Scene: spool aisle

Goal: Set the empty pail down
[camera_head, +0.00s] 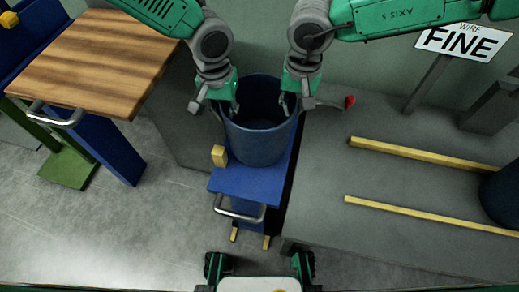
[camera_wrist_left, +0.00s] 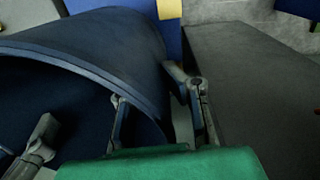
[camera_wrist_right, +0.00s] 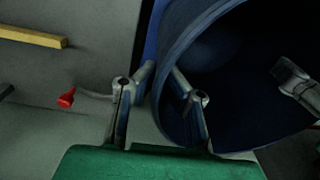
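The blue pail (camera_head: 258,148) is upright over a small blue platform (camera_head: 236,186) in the head view; I cannot tell whether its base touches it. Its visible interior looks empty. My left gripper (camera_head: 218,104) is at the left side of the rim, and my right gripper (camera_head: 295,104) is at the right side. In the left wrist view, the fingers (camera_wrist_left: 150,90) straddle the pail wall (camera_wrist_left: 90,45), one inside and one outside. In the right wrist view, the fingers (camera_wrist_right: 163,75) close on the wall from both sides.
A yellow block (camera_head: 219,156) sits at the platform's left edge. A wood-topped table (camera_head: 98,60) stands left. On the right, a grey surface (camera_head: 330,215) carries two yellow strips (camera_head: 430,157), a "FINE" sign (camera_head: 463,40) and another dark blue container (camera_head: 503,195). A red-tipped piece (camera_head: 350,101) projects near my right gripper.

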